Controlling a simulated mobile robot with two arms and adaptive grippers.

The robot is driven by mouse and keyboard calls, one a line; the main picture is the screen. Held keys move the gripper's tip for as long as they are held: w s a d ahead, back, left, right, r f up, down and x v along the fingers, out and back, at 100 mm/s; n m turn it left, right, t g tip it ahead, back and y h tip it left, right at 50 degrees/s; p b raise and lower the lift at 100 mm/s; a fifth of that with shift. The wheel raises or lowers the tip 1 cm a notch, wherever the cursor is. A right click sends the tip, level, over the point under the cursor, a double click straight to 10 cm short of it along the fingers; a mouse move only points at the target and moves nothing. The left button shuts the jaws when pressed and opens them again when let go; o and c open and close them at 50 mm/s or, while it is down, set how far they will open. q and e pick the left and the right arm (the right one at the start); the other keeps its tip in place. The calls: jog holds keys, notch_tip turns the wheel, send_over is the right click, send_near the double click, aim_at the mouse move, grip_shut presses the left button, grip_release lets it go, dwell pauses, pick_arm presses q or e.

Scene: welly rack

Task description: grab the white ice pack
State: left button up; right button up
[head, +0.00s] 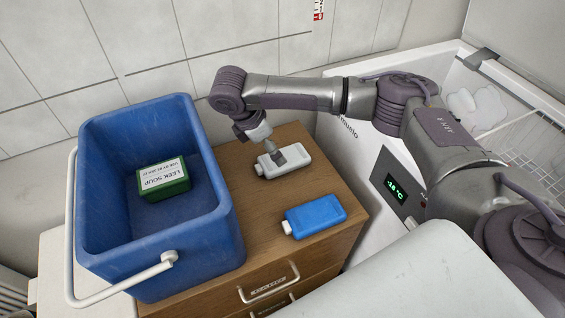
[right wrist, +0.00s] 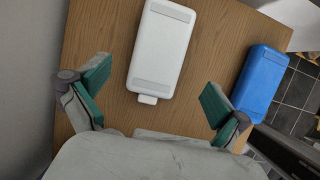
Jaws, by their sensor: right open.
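The white ice pack (head: 287,161) lies flat on top of a wooden drawer cabinet, with its cap toward the left in the head view. In the right wrist view the white ice pack (right wrist: 161,50) lies ahead of my fingers, its cap toward me. My right gripper (head: 277,155) is above the pack and hides part of it. In the right wrist view my right gripper (right wrist: 153,97) is open and empty, its green-padded fingers wide apart, with the cap end roughly between them. My left gripper is not in view.
A blue ice pack (head: 315,216) lies nearby; it also shows in the right wrist view (right wrist: 259,83). A blue cool box (head: 229,222) holding a green leek soup carton (head: 163,180) stands left on the cabinet (head: 254,213). An open freezer (head: 350,142) stands right.

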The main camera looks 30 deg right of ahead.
aim_at(297, 157)
jog(key=x, duration=0.3)
jog(key=b+x, duration=0.1)
jog(key=x, duration=0.2)
jog(key=shift+d+f, duration=0.1)
jog(key=shift+d, duration=0.25)
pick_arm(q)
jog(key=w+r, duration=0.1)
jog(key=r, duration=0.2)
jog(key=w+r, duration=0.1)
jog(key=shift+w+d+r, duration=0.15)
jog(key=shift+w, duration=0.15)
pick_arm(e)
jog(key=c, duration=1.4)
